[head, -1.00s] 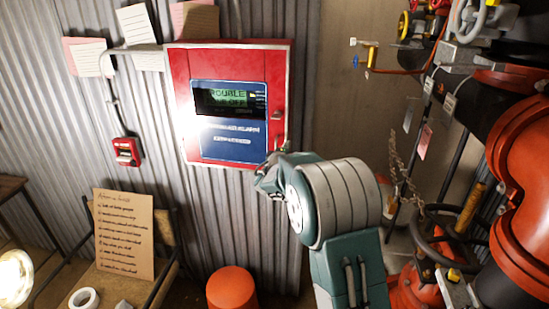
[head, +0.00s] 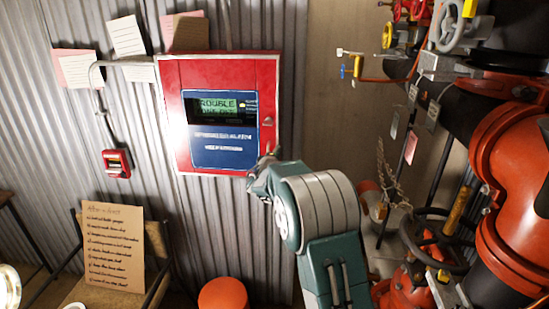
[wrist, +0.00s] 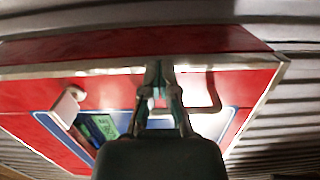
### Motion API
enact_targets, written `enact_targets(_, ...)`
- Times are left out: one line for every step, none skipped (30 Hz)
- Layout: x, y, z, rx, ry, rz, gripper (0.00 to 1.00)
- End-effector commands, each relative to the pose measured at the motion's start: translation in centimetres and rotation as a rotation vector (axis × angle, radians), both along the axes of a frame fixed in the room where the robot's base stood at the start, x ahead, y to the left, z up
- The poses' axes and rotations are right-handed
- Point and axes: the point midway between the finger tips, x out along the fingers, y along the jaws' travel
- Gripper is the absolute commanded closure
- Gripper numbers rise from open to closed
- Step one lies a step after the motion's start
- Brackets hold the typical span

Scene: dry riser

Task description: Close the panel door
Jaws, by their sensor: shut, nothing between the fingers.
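The red panel door (head: 170,112) fills the front of a wall-mounted alarm box in the head view. It carries a blue plate (head: 222,148) with a lit green display, and a small latch (head: 268,122) near its right edge. The door looks flush or nearly flush with its box; I cannot tell whether a small gap is left. My gripper (head: 270,158) is shut and empty at the door's lower right corner. In the wrist view the fingertips (wrist: 161,78) are over the red door face (wrist: 110,92) near its pale edge; contact is unclear. The latch (wrist: 67,106) shows at left.
A red call point (head: 117,163) and paper notes (head: 127,36) are on the corrugated wall at left. A handwritten board (head: 113,248) stands below them, beside an orange-red stool or bucket (head: 224,294). Large red pipework (head: 515,190) and valves crowd the right side.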

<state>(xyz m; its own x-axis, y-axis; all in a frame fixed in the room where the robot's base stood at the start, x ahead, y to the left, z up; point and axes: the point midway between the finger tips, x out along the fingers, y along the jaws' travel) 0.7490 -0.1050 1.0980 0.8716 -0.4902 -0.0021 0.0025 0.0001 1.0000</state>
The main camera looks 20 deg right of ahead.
Motion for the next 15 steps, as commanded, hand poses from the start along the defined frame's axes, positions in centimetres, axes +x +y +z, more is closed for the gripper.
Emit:
enact_targets(-0.1,0.7,0.4,-0.004,-0.003,0.013,1.0)
enact_targets(-0.4,0.9,0.4,-0.004,-0.005,0.014,1.0)
enact_targets(-1.0,1.2,0.5,-0.004,-0.005,0.013,1.0)
enact_targets(-1.5,1.4,0.5,-0.003,-0.004,0.012,1.0)
enact_targets(-2.0,1.6,0.5,-0.004,-0.005,0.012,1.0)
enact_targets(-2.7,2.0,0.5,-0.004,-0.005,0.011,1.0)
enact_targets(-3.2,2.3,0.5,-0.003,-0.005,0.011,1.0)
enact_targets(-3.7,2.5,0.5,-0.003,-0.005,0.01,1.0)
enact_targets(-4.4,2.8,0.5,-0.003,-0.005,0.009,1.0)
enact_targets(-4.9,3.1,0.5,-0.003,-0.004,0.009,1.0)
enact_targets(-5.5,3.3,0.5,-0.003,-0.004,0.009,1.0)
enact_targets(-6.2,3.7,0.5,-0.004,-0.005,0.009,1.0)
enact_targets(-6.7,4.0,0.4,-0.003,-0.004,0.009,1.0)
enact_targets(-7.2,4.3,0.4,-0.002,-0.004,0.008,1.0)
enact_targets(-7.9,4.6,0.5,-0.002,-0.006,0.007,1.0)
